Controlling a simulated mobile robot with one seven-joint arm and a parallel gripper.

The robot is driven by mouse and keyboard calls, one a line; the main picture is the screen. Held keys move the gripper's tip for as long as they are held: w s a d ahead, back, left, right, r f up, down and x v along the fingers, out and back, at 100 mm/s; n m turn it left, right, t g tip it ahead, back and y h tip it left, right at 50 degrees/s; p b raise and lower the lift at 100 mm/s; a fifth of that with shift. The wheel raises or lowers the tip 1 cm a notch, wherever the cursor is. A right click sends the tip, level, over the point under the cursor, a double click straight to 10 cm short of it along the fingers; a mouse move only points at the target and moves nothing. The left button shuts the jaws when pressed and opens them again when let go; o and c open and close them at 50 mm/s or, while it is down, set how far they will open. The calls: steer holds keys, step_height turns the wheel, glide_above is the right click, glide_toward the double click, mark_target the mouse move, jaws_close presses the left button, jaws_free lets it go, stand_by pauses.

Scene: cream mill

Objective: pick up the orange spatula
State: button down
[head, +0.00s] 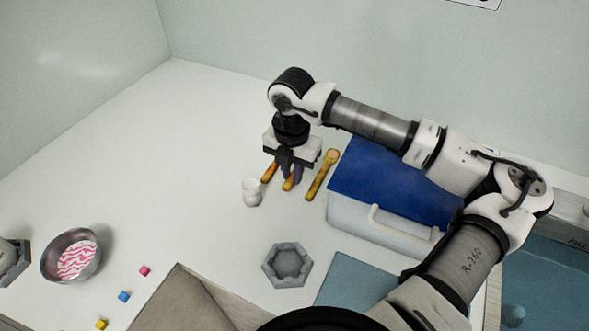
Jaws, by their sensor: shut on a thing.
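My gripper (291,176) points down over the white counter and is shut on a slim orange utensil (289,184), which I take to be the orange spatula. Its lower end shows below the fingertips; the rest is hidden behind the fingers and gripper body. Another orange-yellow piece (269,172) shows just left of the fingers, partly under the gripper body. A yellow-orange utensil with a rounded head (321,175) lies to the right, apart from the fingers. I cannot tell whether the held utensil is clear of the counter.
A small white cup (252,192) stands close left of the gripper. A white case (350,217) with a blue lid (378,180) is to the right. A grey hexagonal dish (287,280), a metal bowl (54,270) and small cubes (123,296) are nearer. The counter's back left is clear.

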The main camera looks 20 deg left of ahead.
step_height(320, 180, up, 20)
steer(key=b, duration=0.4)
steer(key=shift+s+f, duration=0.1)
steer(key=shift+f, duration=0.05)
